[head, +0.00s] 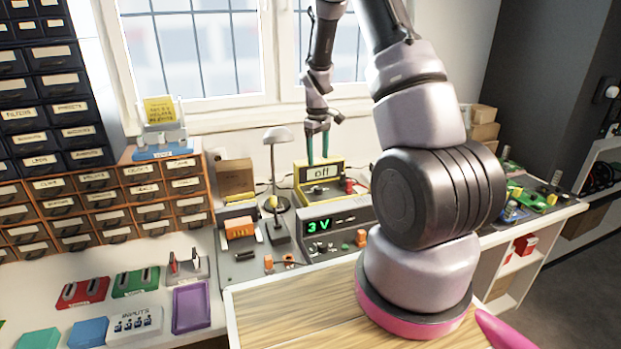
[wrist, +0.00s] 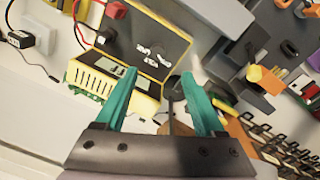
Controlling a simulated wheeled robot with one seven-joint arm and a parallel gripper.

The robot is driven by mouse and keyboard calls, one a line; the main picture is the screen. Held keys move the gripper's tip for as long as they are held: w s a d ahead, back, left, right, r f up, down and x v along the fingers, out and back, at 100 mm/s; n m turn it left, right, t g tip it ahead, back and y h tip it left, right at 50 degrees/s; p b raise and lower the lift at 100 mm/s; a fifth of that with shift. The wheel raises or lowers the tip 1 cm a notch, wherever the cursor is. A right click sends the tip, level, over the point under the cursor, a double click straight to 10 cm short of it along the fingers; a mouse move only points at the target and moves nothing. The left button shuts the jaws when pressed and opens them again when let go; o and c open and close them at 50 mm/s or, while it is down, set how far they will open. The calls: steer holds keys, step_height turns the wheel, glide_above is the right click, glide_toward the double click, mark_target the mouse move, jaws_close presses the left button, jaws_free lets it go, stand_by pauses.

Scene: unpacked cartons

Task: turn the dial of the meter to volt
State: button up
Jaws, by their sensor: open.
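The meter (head: 334,170) is a yellow-edged box at the back of the bench, below the window; its display (head: 321,172) reads "off". In the wrist view the meter (wrist: 88,82) lies just beyond the fingertips, with a dark panel bearing white marks. In the wrist view my gripper (wrist: 159,73) is open, with nothing seen held between the fingers.
A grey power supply (head: 345,216) reading "3 V" stands in front of the meter. A lamp (head: 277,136) and a cardboard box (head: 235,177) stand to the left. Red leads (wrist: 88,35) run beside the meter. A wooden surface (head: 270,310) is clear in front.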

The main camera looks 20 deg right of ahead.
mark_target(318, 187)
steer(key=f, duration=0.8)
steer(key=w+f, duration=0.1)
steer(key=f, duration=0.3)
steer(key=shift+d, duration=0.3)
steer(key=shift+r, duration=0.1)
jaws_close()
steer(key=m, duration=1.1)
steer(key=shift+w+g, duration=0.1)
steer(key=shift+g, duration=0.3)
steer(key=shift+m, duration=0.4)
